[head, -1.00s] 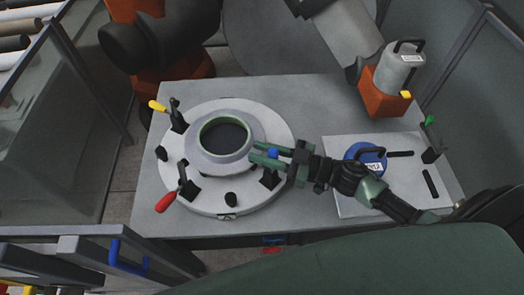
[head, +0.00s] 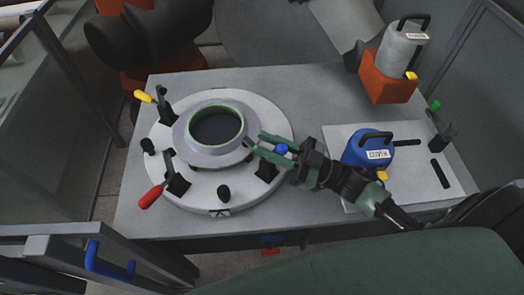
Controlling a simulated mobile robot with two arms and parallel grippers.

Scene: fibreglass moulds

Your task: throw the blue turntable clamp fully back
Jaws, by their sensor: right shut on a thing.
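The round white turntable (head: 165,190) lies on the grey table with a pale flanged ring mould (head: 182,136) at its middle. The blue turntable clamp (head: 281,149) shows as a blue handle end above a black base (head: 266,171) at the turntable's right edge. My right gripper (head: 262,147) comes in from the right and is shut on the blue clamp, its green fingers reaching toward the mould. The fingers hide much of the lever, so its exact tilt is hard to tell. My left gripper is not in view.
A yellow-handled clamp (head: 146,97) and a red-handled clamp (head: 151,195) stand at the turntable's left. Right of it, a blue container (head: 362,151) stands on a pale board (head: 345,130). A grey canister (head: 402,52) on an orange block (head: 388,86) stands behind.

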